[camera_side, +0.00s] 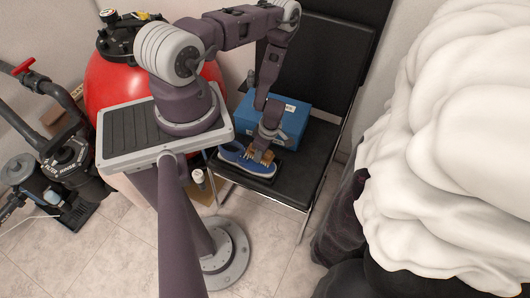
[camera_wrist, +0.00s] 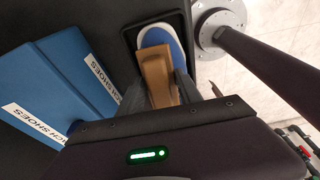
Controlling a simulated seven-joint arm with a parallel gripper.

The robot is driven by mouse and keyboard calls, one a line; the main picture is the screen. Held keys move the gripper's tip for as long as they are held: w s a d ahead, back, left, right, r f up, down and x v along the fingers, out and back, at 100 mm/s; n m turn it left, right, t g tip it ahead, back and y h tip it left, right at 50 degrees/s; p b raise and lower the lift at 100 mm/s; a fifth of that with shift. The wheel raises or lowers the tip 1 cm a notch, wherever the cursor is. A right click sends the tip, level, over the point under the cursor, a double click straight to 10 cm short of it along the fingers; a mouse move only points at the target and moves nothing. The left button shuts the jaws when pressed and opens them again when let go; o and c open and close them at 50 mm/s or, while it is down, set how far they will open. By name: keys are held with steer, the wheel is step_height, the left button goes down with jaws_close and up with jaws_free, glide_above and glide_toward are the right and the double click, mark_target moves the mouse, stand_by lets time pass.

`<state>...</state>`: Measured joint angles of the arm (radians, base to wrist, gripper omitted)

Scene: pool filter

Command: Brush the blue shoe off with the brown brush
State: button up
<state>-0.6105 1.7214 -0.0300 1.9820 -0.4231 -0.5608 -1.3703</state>
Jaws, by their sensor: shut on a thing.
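The blue shoe (camera_side: 241,160) with a white sole lies on the seat of a black chair in the side view. Its blue and white end also shows in the wrist view (camera_wrist: 160,37), at the top middle, inside a dark tray. My gripper (camera_side: 264,147) points down over the shoe and is shut on the brown brush (camera_side: 262,156). In the wrist view the brush (camera_wrist: 157,72) sits between the fingers and overlaps the shoe. Whether its bristles touch the shoe cannot be told. The fingers and brush hide part of the shoe.
A blue shoe box (camera_side: 292,119) stands on the chair (camera_side: 296,181) behind the gripper; it lies close on the left in the wrist view. A red tank (camera_side: 108,88) is at the left. A large white covered pile (camera_side: 460,130) fills the right.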

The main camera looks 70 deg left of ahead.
steer(key=shift+w+d+f, duration=0.15)
steer(key=shift+w+d, duration=0.65)
steer(key=shift+s+a, duration=0.9)
steer(key=shift+r, duration=0.2)
steer(key=shift+w+d+r, duration=0.15)
steer(key=shift+r, duration=0.65)
steer(key=shift+r, duration=0.1)
